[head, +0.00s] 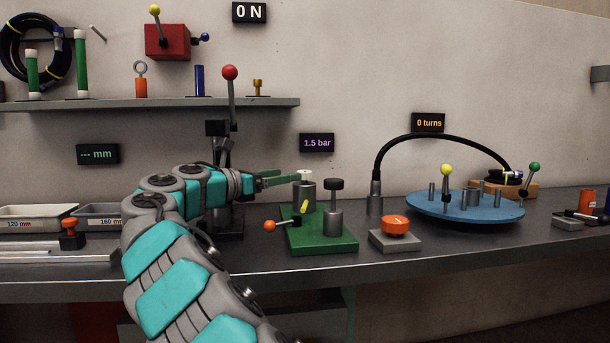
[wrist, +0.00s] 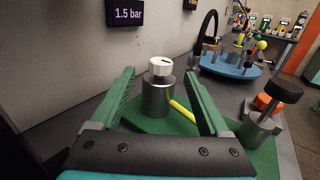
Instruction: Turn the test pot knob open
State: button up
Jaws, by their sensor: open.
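The green base (head: 330,243) on the bench carries a grey metal pot (head: 304,191) topped by a small white knob (head: 306,174). In the wrist view the white knob (wrist: 161,66) has a dark mark on top and sits above the pot (wrist: 158,98). My gripper (head: 296,178) is open, its green fingers level and pointing at the pot's top. In the wrist view the fingers lie on either side of the pot and knob, with gaps showing. I see no contact. A yellow lever (wrist: 183,110) sticks out beside the pot.
A black knob on a post (head: 334,185) stands right of the pot on the same base. An orange-tipped lever (head: 271,225) sticks out left. An orange button (head: 395,224) and a blue round table (head: 465,206) stand further right. A wall display (head: 317,142) reads 1.5 bar.

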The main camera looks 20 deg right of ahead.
aim_at(304, 171)
jog(key=x, duration=0.7)
jog(key=shift+d, duration=0.35)
jog(key=shift+c, duration=0.2)
grip_shut()
